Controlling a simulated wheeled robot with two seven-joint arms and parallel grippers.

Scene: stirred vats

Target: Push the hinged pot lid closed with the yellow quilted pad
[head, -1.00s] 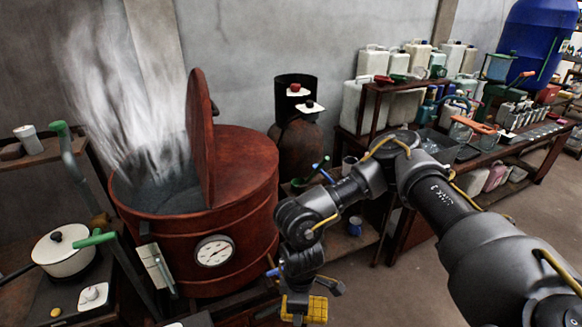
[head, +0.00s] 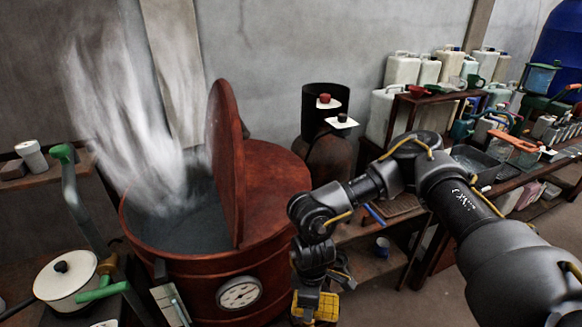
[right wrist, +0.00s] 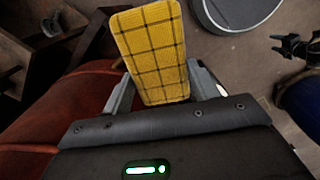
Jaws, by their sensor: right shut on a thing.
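The big red-brown pot (head: 205,285) stands open at the left in the head view, steam rising from its grey contents. Its hinged lid half (head: 226,165) stands about upright, beside the fixed half of the cover (head: 272,190). My right gripper (head: 317,300) hangs low, right of the pot's dial, shut on the yellow quilted pad (head: 326,309). The pad (right wrist: 155,55) shows between its fingers in the right wrist view, apart from the lid. A small dark claw-like shape (right wrist: 292,47) at that view's right edge may be my left gripper; its jaws are unclear.
A white lidded pot (head: 66,278) and a green-handled pipe (head: 75,195) are at the left. A dark cylinder (head: 325,150) with small lids stands behind the pot's right side. Shelves of canisters (head: 410,100) fill the right back. The air above the fixed cover is clear.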

